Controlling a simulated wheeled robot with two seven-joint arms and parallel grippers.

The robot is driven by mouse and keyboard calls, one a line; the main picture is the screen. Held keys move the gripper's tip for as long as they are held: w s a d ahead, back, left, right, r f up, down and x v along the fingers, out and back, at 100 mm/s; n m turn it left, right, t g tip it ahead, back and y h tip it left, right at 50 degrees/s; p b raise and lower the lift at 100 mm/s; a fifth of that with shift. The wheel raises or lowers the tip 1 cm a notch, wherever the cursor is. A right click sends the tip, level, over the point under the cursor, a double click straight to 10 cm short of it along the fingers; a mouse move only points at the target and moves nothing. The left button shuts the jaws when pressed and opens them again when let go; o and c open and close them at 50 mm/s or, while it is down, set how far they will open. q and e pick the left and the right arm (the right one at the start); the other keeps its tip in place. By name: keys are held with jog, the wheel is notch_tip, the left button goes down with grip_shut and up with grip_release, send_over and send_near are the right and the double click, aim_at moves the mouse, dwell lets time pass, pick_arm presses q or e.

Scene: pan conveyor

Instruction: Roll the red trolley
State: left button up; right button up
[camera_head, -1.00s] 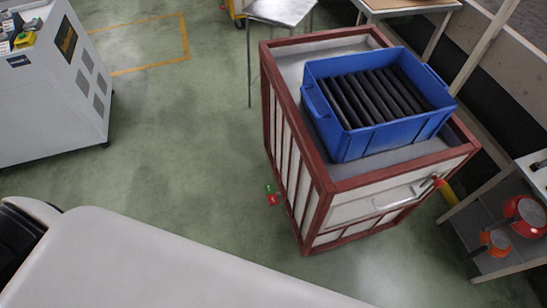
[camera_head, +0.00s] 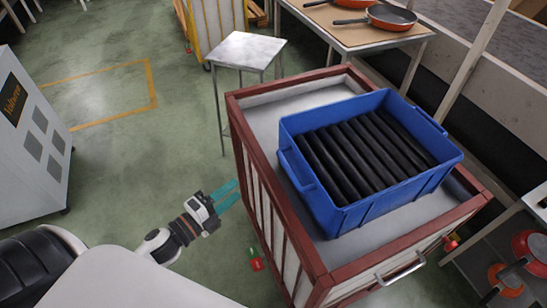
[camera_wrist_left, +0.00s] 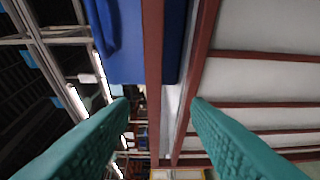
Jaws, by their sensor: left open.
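The red-framed trolley (camera_head: 318,270) with pale panels stands at the right of the head view. Its metal handle (camera_head: 402,268) is on the near side. A blue crate (camera_head: 375,208) holding several dark bars rests on its top. My left gripper (camera_head: 226,195) is beside the trolley's left side, its teal fingers open and pointing toward the frame. In the left wrist view the open fingers (camera_wrist_left: 160,105) flank a red rail (camera_wrist_left: 153,60) of the trolley; whether they touch it I cannot tell. My right gripper is not in view.
A small metal stool (camera_head: 248,50) stands behind the trolley. A table with pans (camera_head: 392,18) is at the back, and a shelf with red pans (camera_head: 532,246) is at the right. A white cabinet (camera_head: 30,140) is at the left.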

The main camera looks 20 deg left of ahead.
aim_at(261, 169)
pick_arm(q)
jog(key=x, duration=0.8)
jog(key=r+p+x, duration=0.1)
jog(key=x, duration=0.3)
jog(key=shift+d, duration=0.2)
jog(key=shift+s, duration=0.1)
grip_shut()
